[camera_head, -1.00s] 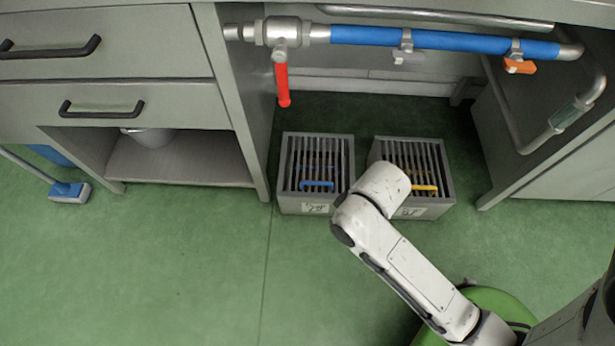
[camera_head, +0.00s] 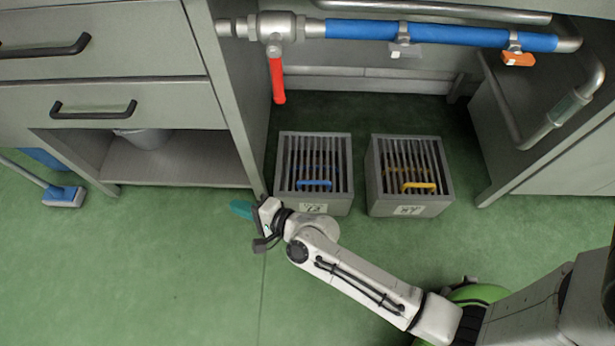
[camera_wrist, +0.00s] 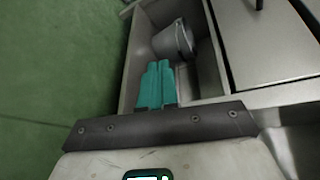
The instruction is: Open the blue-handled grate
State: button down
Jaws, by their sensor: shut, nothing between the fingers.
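The blue-handled grate (camera_head: 298,171) is a grey barred cover on a box on the floor, with a blue handle (camera_head: 313,183) near its front edge. It looks shut. A twin grate with a yellow handle (camera_head: 419,187) stands to its right. My gripper (camera_head: 241,209) has teal fingers and is just left of and in front of the blue-handled box, apart from it. In the wrist view the two teal fingers (camera_wrist: 157,85) lie side by side, shut and empty, pointing toward the cabinet's open shelf. Neither grate shows in the wrist view.
A drawer cabinet (camera_head: 105,92) with an open shelf holding a bucket (camera_wrist: 173,40) stands left of the boxes. A red lever (camera_head: 277,80) hangs from the blue pipe (camera_head: 440,36) above them. Green floor in front is clear. A blue brush (camera_head: 64,196) lies far left.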

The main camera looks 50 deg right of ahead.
jog(key=s+d+f+m+g+h, duration=0.2)
jog(key=s+d+f+m+h, duration=0.25)
jog(key=m, duration=0.45)
jog(key=s+d+f+m+g+h+b, duration=0.1)
jog(key=d+f+m+h, duration=0.2)
jog(key=d+m+h, duration=0.5)
jog(key=s+d+f+m+g+h, duration=0.25)
jog(key=f+m+h, duration=0.2)
jog(key=m, duration=0.65)
jog(key=r+b+x, duration=0.1)
jog(key=b+x, duration=0.1)
jog(key=x, duration=0.6)
jog(key=shift+w+d+t, duration=0.2)
jog(key=shift+w+t, duration=0.25)
jog(key=shift+s+a+f, duration=0.1)
